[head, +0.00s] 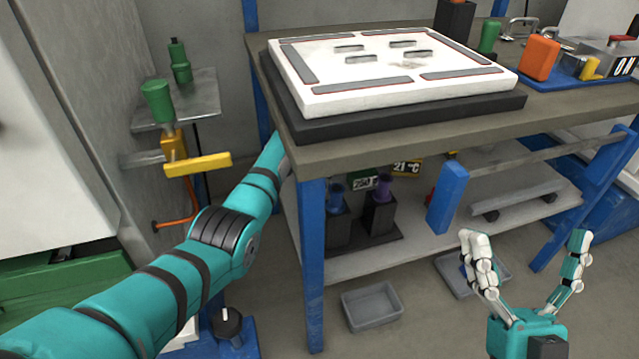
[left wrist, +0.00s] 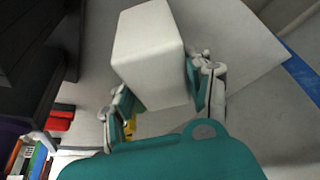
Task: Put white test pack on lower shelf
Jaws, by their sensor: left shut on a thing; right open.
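The white test pack (left wrist: 148,62) is a plain white block in the left wrist view, between the fingers of my left gripper (left wrist: 155,88). The fingers are shut on its sides. In the head view my left arm reaches in beneath the table top, and its gripper and the pack are hidden behind the table's edge and front leg. The lower shelf (head: 385,260) is the pale board under the table. My right gripper (head: 525,240) is open and empty, in front of the shelf at the lower right.
Black holders with a blue and a purple top (head: 380,210) stand on the shelf beside a blue block (head: 447,198). A blue table leg (head: 313,265) stands by my left arm. Grey bins (head: 372,304) lie on the floor. A white board (head: 385,75) covers much of the table top.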

